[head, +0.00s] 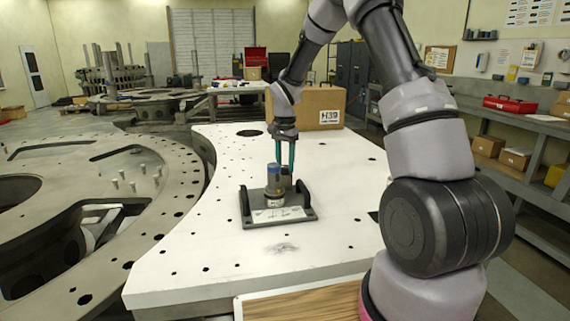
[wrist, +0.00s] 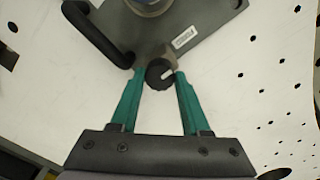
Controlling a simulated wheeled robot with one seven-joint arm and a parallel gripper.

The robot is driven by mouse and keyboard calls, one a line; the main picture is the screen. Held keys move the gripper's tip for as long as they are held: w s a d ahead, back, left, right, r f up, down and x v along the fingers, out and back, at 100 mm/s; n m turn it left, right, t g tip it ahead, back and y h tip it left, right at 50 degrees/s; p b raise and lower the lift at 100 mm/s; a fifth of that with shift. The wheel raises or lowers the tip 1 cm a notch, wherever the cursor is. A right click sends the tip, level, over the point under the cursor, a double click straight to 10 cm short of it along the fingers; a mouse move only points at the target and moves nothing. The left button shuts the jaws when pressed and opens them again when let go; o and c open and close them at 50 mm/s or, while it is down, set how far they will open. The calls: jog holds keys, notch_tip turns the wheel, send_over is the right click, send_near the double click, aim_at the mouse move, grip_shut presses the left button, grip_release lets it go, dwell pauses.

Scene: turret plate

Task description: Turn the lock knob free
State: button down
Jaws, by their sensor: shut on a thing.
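The lock knob (wrist: 160,74) is a small black round knob with a pale mark on its face, in the wrist view. It sits at the edge of a grey fixture plate (wrist: 205,42), by a brownish block. My gripper (wrist: 160,78) has its teal fingers closed on the knob, one on each side. In the head view my gripper (head: 285,163) points down behind the fixture's blue and grey cylinder (head: 273,178). The knob cannot be made out there. The fixture base (head: 250,217) lies flat on the white plate and has a black handle on each side.
The white turret plate (head: 200,262) has several holes and is mostly clear around the fixture. A cardboard box (head: 306,106) stands behind on the plate. A large grey ring structure (head: 90,190) lies at left. Shelves (head: 525,185) stand at right.

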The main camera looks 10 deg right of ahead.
jog(key=n, duration=0.4)
jog(key=shift+n, duration=0.3)
jog(key=n, duration=0.4)
jog(key=shift+n, duration=0.3)
jog(key=n, duration=0.4)
jog(key=shift+n, duration=2.4)
jog(key=shift+c, duration=1.8)
grip_release()
